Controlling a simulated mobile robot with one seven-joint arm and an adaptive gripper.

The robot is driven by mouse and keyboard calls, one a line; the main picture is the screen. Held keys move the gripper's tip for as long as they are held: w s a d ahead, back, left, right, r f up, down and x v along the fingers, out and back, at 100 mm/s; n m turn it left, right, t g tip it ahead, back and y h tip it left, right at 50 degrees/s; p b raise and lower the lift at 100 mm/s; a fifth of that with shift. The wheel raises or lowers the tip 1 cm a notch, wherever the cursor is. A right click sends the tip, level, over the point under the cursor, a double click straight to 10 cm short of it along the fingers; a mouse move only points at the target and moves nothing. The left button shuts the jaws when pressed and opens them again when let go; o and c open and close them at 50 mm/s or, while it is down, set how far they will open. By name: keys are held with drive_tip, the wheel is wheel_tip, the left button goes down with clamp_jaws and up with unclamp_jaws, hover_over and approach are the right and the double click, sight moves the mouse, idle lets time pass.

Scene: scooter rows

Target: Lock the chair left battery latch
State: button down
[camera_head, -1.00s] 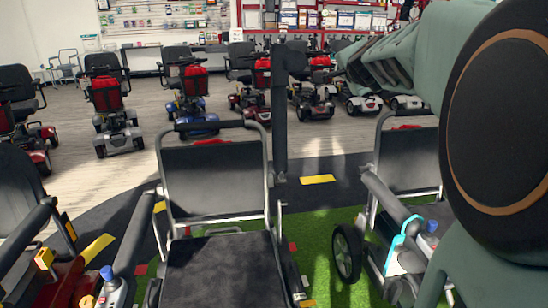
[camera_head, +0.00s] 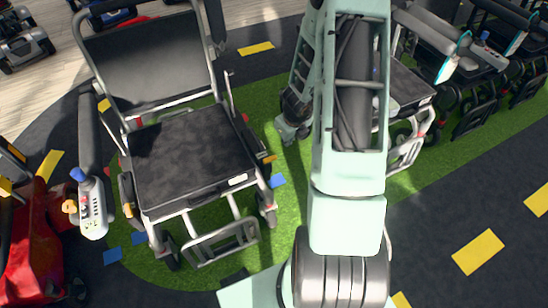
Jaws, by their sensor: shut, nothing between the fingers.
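The black-seated chair (camera_head: 190,150) with a silver frame stands upright at the left in the head view. Small orange parts show at its sides, one by the right seat edge (camera_head: 268,159) and one at the left (camera_head: 127,209). I cannot tell which part, if any, is the left battery latch, or whether it is locked. My arm reaches up the middle of the view and bends down. My gripper (camera_head: 292,132) is small, low between this chair and the one to its right, and is shut and empty. It appears apart from the chair's right side.
A joystick control (camera_head: 93,207) juts from the chair's left armrest. A red scooter (camera_head: 35,250) stands at lower left. More chairs (camera_head: 405,85) stand at the right, partly behind my arm. Green turf (camera_head: 300,185) lies between chairs; dark floor with yellow dashes (camera_head: 478,250) is open at lower right.

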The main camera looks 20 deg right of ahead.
sight(270, 159)
drive_tip(key=s+a+f+m, duration=0.1)
drive_tip(key=s, duration=0.1)
drive_tip(key=s+a+f+m, duration=0.1)
drive_tip(key=s+a+f, duration=0.1)
drive_tip(key=shift+f+g+y, duration=0.25)
drive_tip(key=shift+g+y, duration=0.15)
drive_tip(key=shift+w+d+f, duration=0.1)
drive_tip(key=shift+f, duration=0.05)
drive_tip(key=w+f+b, duration=0.2)
drive_tip(key=w+f, duration=0.4)
drive_tip(key=f, duration=0.3)
drive_tip(key=shift+w+f, duration=0.2)
